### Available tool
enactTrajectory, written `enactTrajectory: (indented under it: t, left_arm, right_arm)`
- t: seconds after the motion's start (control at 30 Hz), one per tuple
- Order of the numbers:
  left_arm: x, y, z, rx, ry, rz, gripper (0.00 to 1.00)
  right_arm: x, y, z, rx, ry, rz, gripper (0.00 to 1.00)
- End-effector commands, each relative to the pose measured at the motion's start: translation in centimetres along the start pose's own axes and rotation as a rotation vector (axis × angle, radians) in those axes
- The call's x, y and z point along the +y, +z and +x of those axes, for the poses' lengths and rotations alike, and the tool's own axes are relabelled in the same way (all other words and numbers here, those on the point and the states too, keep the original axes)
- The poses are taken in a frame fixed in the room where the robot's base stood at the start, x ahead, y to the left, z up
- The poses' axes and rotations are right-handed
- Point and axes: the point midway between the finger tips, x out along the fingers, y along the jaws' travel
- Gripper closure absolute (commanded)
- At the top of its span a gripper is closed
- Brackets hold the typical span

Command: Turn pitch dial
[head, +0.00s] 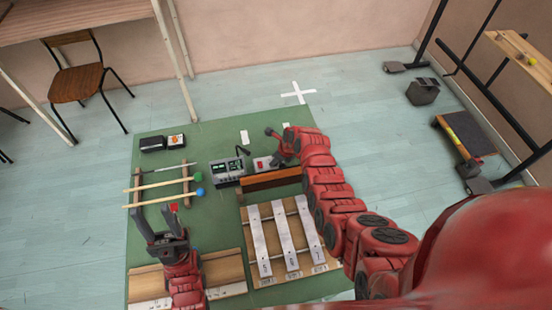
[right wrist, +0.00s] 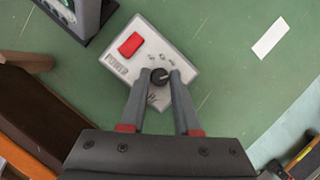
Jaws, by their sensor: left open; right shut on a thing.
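A small light-grey box (right wrist: 178,62) with a red button (right wrist: 131,44) and a black dial (right wrist: 159,76) sits on the green mat. The box also shows in the head view (head: 262,164), partly hidden by my right gripper (head: 277,158). In the right wrist view, my right gripper (right wrist: 160,80) has its two fingers on either side of the dial and is shut on it. My left gripper (head: 155,213) is open, its fingers spread over the mat below the mallets, with nothing seen between them.
A grey device with green displays (head: 227,174) stands left of the box. Two mallets (head: 160,183) lie on wooden rests. Metal bars (head: 287,236) on a wooden frame lie in front. A small black case (head: 153,144) is at the back left.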

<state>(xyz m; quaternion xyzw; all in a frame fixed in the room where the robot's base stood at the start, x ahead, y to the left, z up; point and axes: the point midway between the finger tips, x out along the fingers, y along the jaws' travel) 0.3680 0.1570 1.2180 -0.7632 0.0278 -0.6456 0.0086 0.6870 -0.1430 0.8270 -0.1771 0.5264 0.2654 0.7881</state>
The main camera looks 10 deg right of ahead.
Motion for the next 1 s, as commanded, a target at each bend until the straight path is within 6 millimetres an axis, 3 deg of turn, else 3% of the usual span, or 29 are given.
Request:
enactTrajectory:
  t: [0.2,0.23,0.4,0.77,1.0]
  left_arm:
    - [0.0,0.0,0.0,0.0,0.0,0.0,0.5]
    - [0.0,0.0,0.0,0.0,0.0,0.0,0.5]
    - [0.0,0.0,0.0,0.0,0.0,0.0,0.5]
    - [0.0,0.0,-0.1,0.0,0.0,0.0,0.5]
    - [0.0,0.1,-0.6,0.0,0.0,0.0,0.5]
  right_arm:
    - [0.0,0.1,0.0,-0.003,-0.001,-0.001,1.0]
    - [0.0,0.1,0.0,-0.003,-0.001,-0.001,0.66]
    - [0.0,0.1,0.0,-0.002,-0.001,-0.001,0.4]
    - [-0.1,0.1,-0.2,-0.002,-0.001,-0.002,0.4]
    - [0.0,0.0,-1.6,-0.002,0.0,-0.002,0.4]
